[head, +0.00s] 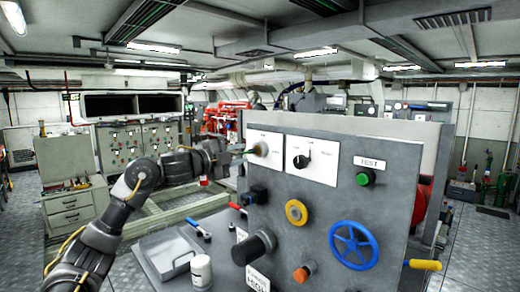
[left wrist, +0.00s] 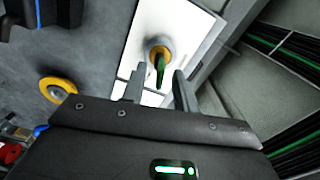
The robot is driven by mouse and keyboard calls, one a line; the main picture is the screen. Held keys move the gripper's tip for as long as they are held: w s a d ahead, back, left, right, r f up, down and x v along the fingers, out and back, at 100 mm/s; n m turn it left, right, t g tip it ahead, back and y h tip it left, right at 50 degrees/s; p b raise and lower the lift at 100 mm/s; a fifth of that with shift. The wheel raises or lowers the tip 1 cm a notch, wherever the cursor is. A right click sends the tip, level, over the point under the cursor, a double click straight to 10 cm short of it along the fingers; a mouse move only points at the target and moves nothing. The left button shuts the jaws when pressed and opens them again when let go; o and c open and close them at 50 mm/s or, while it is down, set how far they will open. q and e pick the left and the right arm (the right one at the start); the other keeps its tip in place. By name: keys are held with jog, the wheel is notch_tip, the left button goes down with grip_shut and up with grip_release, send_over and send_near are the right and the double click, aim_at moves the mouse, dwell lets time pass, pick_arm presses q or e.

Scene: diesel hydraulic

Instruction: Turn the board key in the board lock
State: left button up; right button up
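The board lock (head: 261,149) is a round fitting on a white plate at the upper left of the grey board. In the left wrist view the lock (left wrist: 160,52) shows a yellowish ring. The green board key (left wrist: 160,72) sticks out of it; in the head view the key (head: 246,151) is a small green sliver. My left gripper (head: 230,153) is just left of the lock, facing it. In the left wrist view its two fingers (left wrist: 157,88) are apart, one on each side of the key, with gaps visible. My right gripper is not in view.
The board (head: 330,215) also carries a black rotary switch (head: 301,161), a green TEST button (head: 364,178), a yellow ring knob (head: 296,212) and a blue handwheel (head: 354,246). A white can (head: 201,271) and a grey tray (head: 170,256) stand below my left arm.

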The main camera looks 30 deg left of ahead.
pick_arm(q)
jog(key=shift+p+x, duration=0.45)
jog(key=shift+x, duration=0.75)
grip_shut()
jog(key=m, duration=0.4)
jog(key=shift+o, duration=1)
grip_release()
jog(key=shift+s, duration=0.1)
